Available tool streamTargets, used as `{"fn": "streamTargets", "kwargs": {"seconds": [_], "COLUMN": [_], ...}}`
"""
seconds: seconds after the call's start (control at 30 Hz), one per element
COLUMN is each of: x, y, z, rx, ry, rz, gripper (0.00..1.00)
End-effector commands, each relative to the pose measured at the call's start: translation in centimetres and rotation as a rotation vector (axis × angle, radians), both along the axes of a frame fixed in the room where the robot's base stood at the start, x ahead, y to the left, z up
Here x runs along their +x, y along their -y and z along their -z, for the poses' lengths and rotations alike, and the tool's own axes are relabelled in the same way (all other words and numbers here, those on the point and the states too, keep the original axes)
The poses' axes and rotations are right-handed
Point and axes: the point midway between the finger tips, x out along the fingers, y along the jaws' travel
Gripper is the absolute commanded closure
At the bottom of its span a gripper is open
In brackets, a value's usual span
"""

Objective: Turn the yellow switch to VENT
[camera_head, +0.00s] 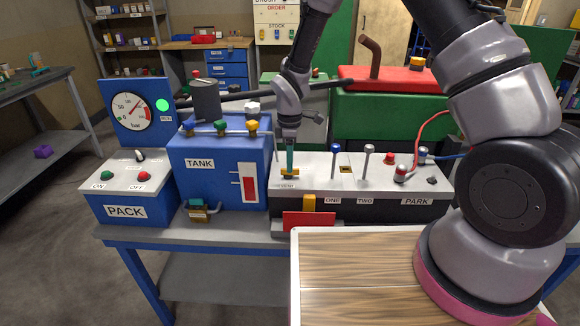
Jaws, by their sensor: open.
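The yellow switch (292,173) sits at the left end of the white-topped control box (318,165). A small label (286,186) lies just in front of it, too small to read, so I cannot tell which position the switch is set to. My gripper (289,166) points straight down directly over the yellow switch, with its teal fingers at or just above it. The fingers are open. They hide part of the switch, and I cannot tell whether they touch it.
Blue-topped lever ONE (335,160) and grey lever TWO (367,160) stand to the right. The blue TANK (215,180) with knobs on top is close on the left. Further left are the PACK box (125,200) and a gauge (130,112). A wooden-topped surface (350,260) lies in front.

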Motion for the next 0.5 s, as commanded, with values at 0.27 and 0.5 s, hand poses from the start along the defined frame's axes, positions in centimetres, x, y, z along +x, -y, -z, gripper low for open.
{"fn": "streamTargets", "kwargs": {"seconds": [0.27, 0.5], "x": [0.0, 0.0], "y": [0.0, 0.0], "z": [2.3, 2.4], "rx": [0.001, 0.001], "ry": [0.000, 0.000], "rz": [0.001, 0.001], "gripper": [0.55, 0.55]}}
